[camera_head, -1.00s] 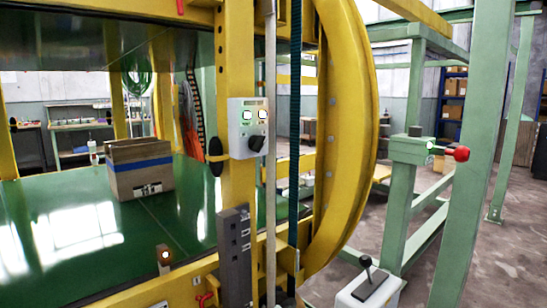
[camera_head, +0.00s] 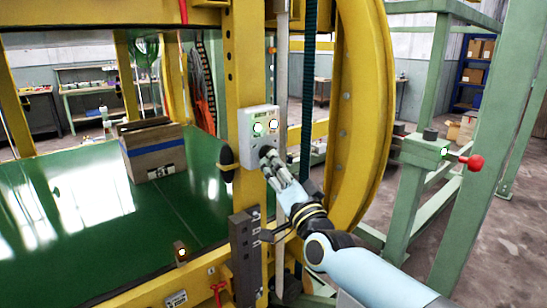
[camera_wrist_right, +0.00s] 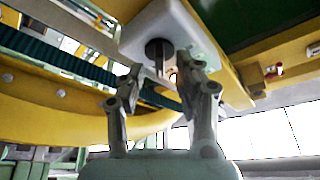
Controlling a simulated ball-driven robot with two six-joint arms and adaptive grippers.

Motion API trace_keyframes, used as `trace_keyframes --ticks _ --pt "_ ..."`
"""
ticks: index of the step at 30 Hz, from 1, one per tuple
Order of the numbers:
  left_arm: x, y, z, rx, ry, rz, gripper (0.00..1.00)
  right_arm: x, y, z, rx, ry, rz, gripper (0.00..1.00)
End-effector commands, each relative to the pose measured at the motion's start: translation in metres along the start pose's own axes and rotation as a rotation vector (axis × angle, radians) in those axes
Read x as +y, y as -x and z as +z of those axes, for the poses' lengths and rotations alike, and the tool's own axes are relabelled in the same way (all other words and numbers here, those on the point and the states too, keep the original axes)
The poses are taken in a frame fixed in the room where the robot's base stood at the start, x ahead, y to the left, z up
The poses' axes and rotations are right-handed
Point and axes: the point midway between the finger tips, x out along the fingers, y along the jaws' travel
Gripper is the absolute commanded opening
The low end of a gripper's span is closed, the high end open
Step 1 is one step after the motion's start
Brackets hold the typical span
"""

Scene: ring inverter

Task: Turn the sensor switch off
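The sensor switch is a black rotary knob on a pale grey box (camera_head: 259,133) fixed to a yellow post. Two lit lamps, greenish and whitish, sit above the knob. My right gripper (camera_head: 273,167) is at the box's lower part, its fingers over the knob and hiding most of it. In the right wrist view the knob (camera_wrist_right: 159,50) shows just beyond the fingertips, roughly midway between them. There the right gripper (camera_wrist_right: 160,75) is open, with a clear gap between its fingers. Contact with the knob cannot be told. My left gripper is out of view.
A yellow ring frame (camera_head: 362,120) curves close to the right of the box. A cardboard box (camera_head: 153,158) stands on the green bed (camera_head: 90,215) at left. A green post with a red knob (camera_head: 475,162) is at right. A dark grey block (camera_head: 244,250) sits below the switch box.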

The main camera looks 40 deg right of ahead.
Motion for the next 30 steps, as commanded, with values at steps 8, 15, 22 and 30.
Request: trace_keyframes --ticks 8,15,22,30 --pt "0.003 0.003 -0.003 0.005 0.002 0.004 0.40 0.000 -0.023 0.000 -0.001 0.002 0.000 0.34" --pt "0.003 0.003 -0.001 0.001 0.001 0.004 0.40 0.001 -0.024 0.001 -0.002 0.001 0.001 0.34" --pt "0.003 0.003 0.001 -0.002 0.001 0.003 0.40 0.000 -0.023 0.001 -0.001 0.001 0.001 0.04" --pt "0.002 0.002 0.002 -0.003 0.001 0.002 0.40 0.001 -0.023 0.001 -0.002 0.002 0.000 0.00"
